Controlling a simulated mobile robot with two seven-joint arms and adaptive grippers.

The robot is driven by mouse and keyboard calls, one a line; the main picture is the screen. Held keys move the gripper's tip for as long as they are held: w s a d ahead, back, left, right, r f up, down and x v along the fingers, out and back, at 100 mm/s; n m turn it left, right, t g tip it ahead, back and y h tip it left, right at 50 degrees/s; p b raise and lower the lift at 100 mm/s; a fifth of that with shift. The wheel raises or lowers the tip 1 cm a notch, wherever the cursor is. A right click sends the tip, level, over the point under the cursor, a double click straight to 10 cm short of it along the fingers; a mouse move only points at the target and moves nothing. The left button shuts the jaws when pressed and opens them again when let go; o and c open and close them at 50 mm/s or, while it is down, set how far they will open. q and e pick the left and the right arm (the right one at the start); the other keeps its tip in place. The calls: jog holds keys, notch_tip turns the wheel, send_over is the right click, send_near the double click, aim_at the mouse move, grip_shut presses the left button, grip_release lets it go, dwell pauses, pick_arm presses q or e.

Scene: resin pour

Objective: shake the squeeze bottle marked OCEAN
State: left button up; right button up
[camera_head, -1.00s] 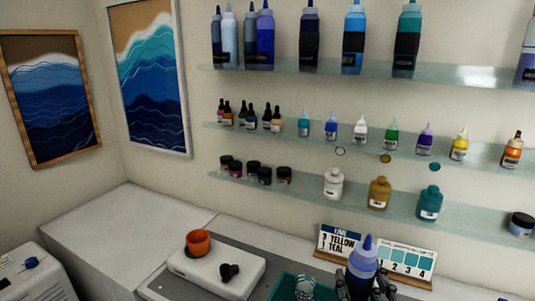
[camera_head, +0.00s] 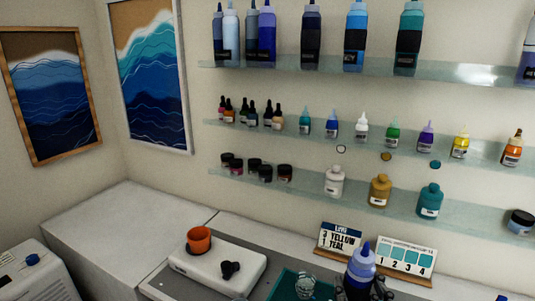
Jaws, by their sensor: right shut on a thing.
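A blue squeeze bottle (camera_head: 361,262) with a pointed blue nozzle is at the bottom edge of the head view, right of the middle. It looks roughly upright, and its nozzle reaches up in front of the cards. My right gripper (camera_head: 363,290) is shut around its lower body, with dark fingers on either side. The bottle's lower part and any marking on it are hidden or cut off, so I cannot read OCEAN there. My left gripper is not in view.
Glass shelves (camera_head: 280,142) on the wall hold several bottles and jars. Behind the held bottle stand a colour-word card (camera_head: 339,239) and a numbered card (camera_head: 406,257). An orange cup (camera_head: 199,240) sits on a white device (camera_head: 215,272). The left counter (camera_head: 125,225) is clear.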

jog(key=shift+r, duration=0.5)
jog(key=f, duration=0.6)
jog(key=shift+w+d+f, duration=0.15)
jog(key=shift+w+d, duration=0.05)
jog(key=shift+d, duration=0.1)
jog(key=shift+s+a+r, duration=0.15)
jog(key=shift+a+r, duration=0.1)
jog(key=shift+r, duration=0.15)
